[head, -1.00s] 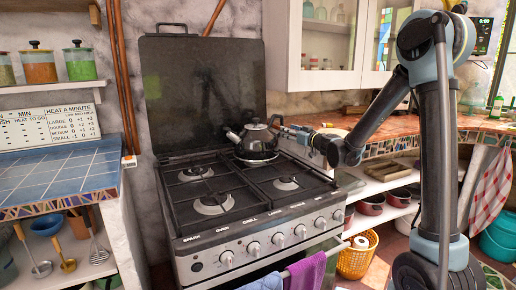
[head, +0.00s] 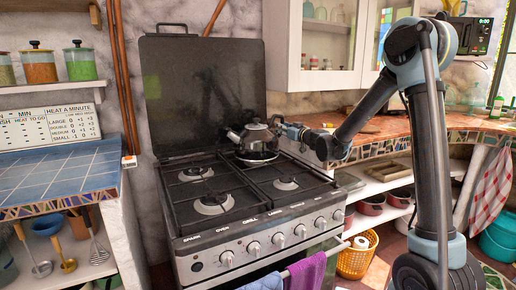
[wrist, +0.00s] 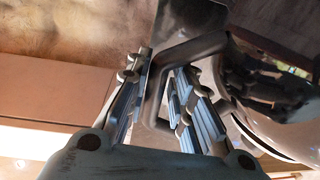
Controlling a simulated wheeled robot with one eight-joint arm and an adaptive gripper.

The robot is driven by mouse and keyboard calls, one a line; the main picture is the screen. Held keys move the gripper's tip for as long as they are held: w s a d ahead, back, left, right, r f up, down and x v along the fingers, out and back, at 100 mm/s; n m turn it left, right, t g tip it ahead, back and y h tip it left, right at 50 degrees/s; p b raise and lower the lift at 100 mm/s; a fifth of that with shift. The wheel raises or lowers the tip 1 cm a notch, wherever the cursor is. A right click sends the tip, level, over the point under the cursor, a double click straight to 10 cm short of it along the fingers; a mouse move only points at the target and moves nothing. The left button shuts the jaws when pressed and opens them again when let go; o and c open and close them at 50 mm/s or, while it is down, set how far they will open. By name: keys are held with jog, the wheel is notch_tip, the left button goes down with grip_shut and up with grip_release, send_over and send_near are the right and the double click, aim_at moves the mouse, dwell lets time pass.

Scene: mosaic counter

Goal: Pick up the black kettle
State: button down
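The black kettle (head: 256,143) is dark and shiny and stands upright on the back right burner of the stove. Its spout points left and its handle is on the right. My gripper (head: 280,126) is at the handle side, reaching in from the right. In the wrist view, the dark angular handle (wrist: 158,88) lies between the two ribbed fingers of my gripper (wrist: 160,95). The fingers are apart, with the handle close to the left one; I cannot tell whether they touch. The kettle's reflective body (wrist: 245,125) fills the right side of that view.
The stove (head: 250,200) has other burners with nothing on them. Its raised dark lid (head: 205,85) stands behind the kettle. A mosaic counter (head: 400,128) lies to the right, below a white cabinet (head: 320,45). A blue tiled counter (head: 55,172) is at left.

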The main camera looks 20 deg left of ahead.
jog(key=shift+r, duration=0.15)
dwell(0.4)
notch_tip(320, 180, up, 10)
jog(key=shift+f, duration=0.15)
dwell(0.4)
jog(key=shift+w, duration=0.1)
dwell(0.7)
